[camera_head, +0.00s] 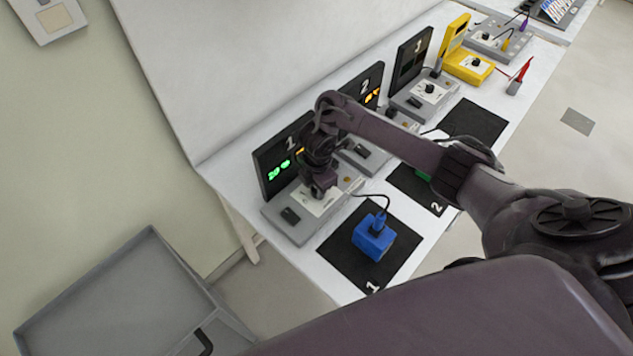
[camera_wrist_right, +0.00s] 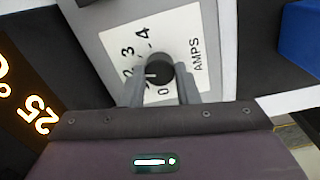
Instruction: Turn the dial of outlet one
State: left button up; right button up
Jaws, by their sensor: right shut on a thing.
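Outlet one (camera_head: 285,222) is a grey box with a black display panel marked 1 (camera_head: 263,172) at its back, showing green and orange digits. My right gripper (camera_head: 318,188) is over its white scale plate and hides the dial in the head view. In the right wrist view the dial (camera_wrist_right: 160,66) is a round black knob on a white plate (camera_wrist_right: 188,42) lettered AMPS. My right gripper's fingers (camera_wrist_right: 161,88) are on either side of the knob, shut on it. My left gripper is out of view.
A blue block (camera_head: 374,240) with a cable sits on black mat 1 (camera_head: 340,262) in front of the outlet. Outlets two and three (camera_head: 428,92) stand farther along the white table. A yellow meter (camera_head: 466,62) and red probe (camera_head: 524,70) lie beyond. A grey bin (camera_head: 130,300) is at lower left.

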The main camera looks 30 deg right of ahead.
jog(key=m+p, duration=0.2)
jog(key=m, duration=0.1)
jog(key=shift+r+p, duration=0.15)
jog(key=shift+p, duration=0.15)
jog(key=shift+m+p, duration=0.35)
jog(key=shift+m, duration=0.85)
jog(key=shift+w, duration=0.1)
jog(key=o, duration=1)
jog(key=shift+c, duration=0.2)
